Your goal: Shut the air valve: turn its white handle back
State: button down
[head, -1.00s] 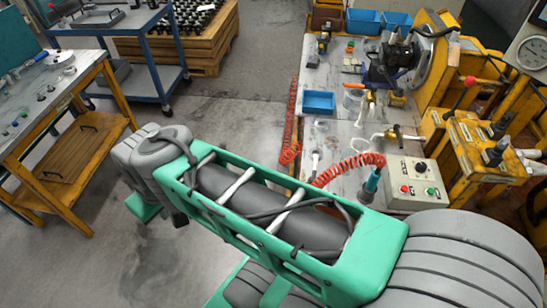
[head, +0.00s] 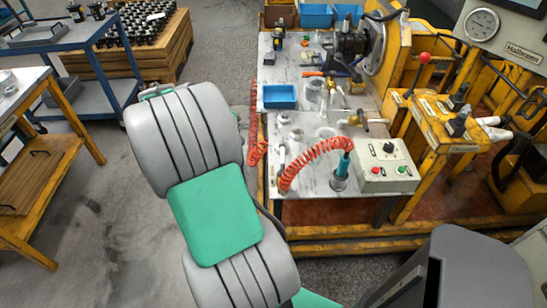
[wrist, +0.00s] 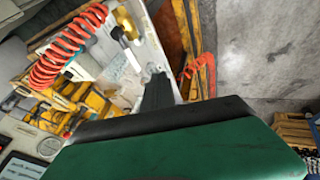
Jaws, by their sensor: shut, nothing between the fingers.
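A small pale handle-like piece (head: 282,155) stands near the bench's left edge. I cannot tell for sure which is the air valve, nor how its handle is turned. In the wrist view, a pale piece with dark and yellow parts (wrist: 125,42) is on the bench. My gripper (wrist: 158,88) shows there as dark, shut, empty fingers above the bench edge. It is hidden in the head view, and touch with anything is not visible.
A red coiled hose (head: 312,158) arches to a teal tool (head: 341,170) beside the button box (head: 388,167). A blue tray (head: 280,97) and yellow machine (head: 440,125) stand nearby. Another red hose hangs along the bench's left side. Grey floor left of the bench is open.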

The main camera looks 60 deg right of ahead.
aim_at(283, 161)
jog(key=shift+s+d+f+m+g, duration=0.15)
jog(key=shift+s+d+f+m, duration=0.05)
jog(key=shift+s+d, duration=0.3)
jog(key=shift+s+d+f+m+g, duration=0.15)
jog(key=shift+s+d+m, duration=0.05)
jog(key=shift+s+d, duration=0.3)
jog(key=s+d+f+p, duration=0.1)
jog(key=s+d+f, duration=0.5)
jog(key=f, duration=0.3)
jog(key=shift+d, duration=0.3)
